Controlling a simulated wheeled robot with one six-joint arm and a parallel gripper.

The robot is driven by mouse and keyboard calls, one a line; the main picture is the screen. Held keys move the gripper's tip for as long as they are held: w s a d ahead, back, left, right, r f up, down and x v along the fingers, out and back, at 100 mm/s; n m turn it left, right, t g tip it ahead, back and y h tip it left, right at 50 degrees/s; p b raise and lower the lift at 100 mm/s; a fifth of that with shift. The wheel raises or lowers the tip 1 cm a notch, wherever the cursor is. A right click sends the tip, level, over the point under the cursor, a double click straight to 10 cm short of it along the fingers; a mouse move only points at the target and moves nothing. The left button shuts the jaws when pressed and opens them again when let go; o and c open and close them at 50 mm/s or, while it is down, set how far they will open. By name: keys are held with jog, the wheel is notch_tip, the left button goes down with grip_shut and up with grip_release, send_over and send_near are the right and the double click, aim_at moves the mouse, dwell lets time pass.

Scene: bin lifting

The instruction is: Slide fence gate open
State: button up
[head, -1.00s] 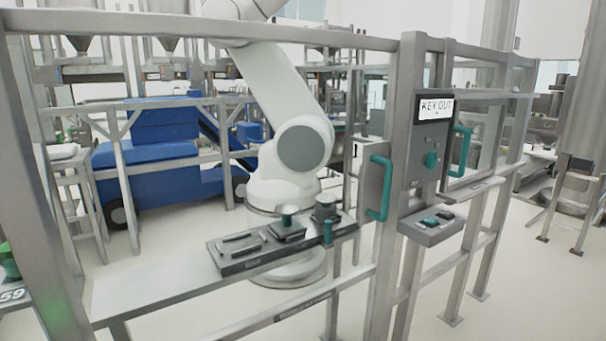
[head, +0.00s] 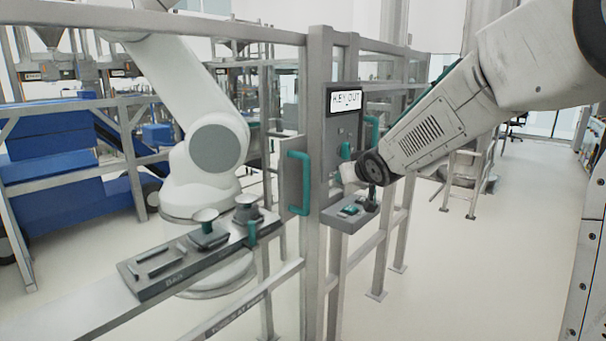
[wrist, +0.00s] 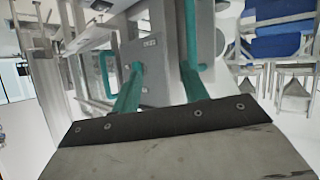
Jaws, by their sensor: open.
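The fence gate has a teal pull handle (head: 298,183) on a grey plate, left of the lock box (head: 343,125) with its KEY OUT sign. A second teal handle (head: 371,132) is on the right of the box. My gripper (wrist: 160,68) is open and empty in the wrist view, with its two teal fingers facing the fence hardware. A large upright teal handle (wrist: 191,30) shows beyond the right finger. A smaller teal handle (wrist: 104,75) is at left. In the head view my arm's end is beside the lock box; its fingers are not clear there.
A button box (head: 350,211) juts out under the lock box, close to my arm's end. A ledge (head: 70,315) carries a dark tool tray (head: 160,285). A white robot arm (head: 200,170) stands behind the fence. The floor (head: 470,270) at right is clear.

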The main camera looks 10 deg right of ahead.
aim_at(309, 175)
jog(key=w+a+f+n+t+y, duration=0.1)
jog(key=w+f+y, duration=0.1)
jog(key=w, duration=0.2)
jog(key=w+a+f+n+t+y, duration=0.1)
jog(key=w+a+y, duration=0.1)
jog(key=w, duration=0.3)
jog(key=w+a+f+n+t+y, duration=0.1)
jog(key=w+a+f+y, duration=0.1)
jog(key=w+y, duration=0.1)
jog(key=shift+w+f+n+t+y, duration=0.3)
jog(key=shift+w+f+n+y, duration=0.1)
jog(key=shift+w, duration=0.25)
jog(key=x, duration=0.7)
jog(key=shift+w+a+r, duration=0.1)
grip_shut()
